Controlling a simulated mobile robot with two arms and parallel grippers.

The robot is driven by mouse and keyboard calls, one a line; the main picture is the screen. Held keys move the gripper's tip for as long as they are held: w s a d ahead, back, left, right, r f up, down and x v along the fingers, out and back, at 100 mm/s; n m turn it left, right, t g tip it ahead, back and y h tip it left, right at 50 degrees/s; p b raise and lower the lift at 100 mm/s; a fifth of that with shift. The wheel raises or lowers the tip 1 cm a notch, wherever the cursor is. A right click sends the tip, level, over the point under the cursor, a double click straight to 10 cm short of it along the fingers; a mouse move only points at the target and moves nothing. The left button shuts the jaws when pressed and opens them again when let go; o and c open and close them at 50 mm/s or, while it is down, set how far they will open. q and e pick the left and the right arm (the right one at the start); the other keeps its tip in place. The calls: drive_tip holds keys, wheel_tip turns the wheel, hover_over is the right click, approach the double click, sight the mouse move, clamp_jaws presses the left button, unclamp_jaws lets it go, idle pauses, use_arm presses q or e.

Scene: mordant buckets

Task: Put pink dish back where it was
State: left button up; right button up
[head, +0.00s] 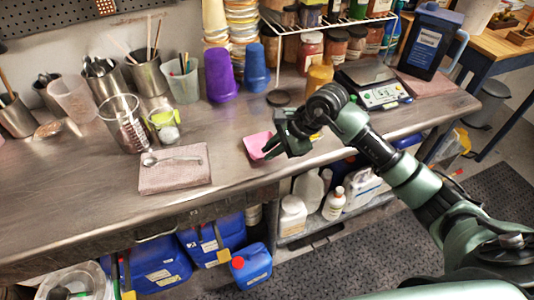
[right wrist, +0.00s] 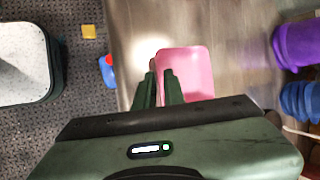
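The pink dish (head: 259,145) is near the front edge of the steel counter (head: 225,178) in the head view, and looks tilted. My right gripper (head: 276,149) is at its right side and hides part of it. In the right wrist view, the two fingers (right wrist: 161,75) are close together across one wall of the pink dish (right wrist: 192,68), one inside and one outside. They look shut on that wall. I cannot tell whether the dish touches the counter. My left gripper is not in view.
A folded cloth with a spoon (head: 174,168) lies left of the dish. Purple cups (head: 219,75) and blue cups (head: 256,70) stand behind it. A dark round lid (head: 278,98) and a digital scale (head: 372,85) are behind my right arm. Bare counter lies left of the dish.

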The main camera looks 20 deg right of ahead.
drive_tip(key=b+v, duration=0.1)
drive_tip(key=v, duration=0.9)
drive_tip(key=shift+b, duration=0.3)
drive_tip(key=shift+a+f, duration=0.1)
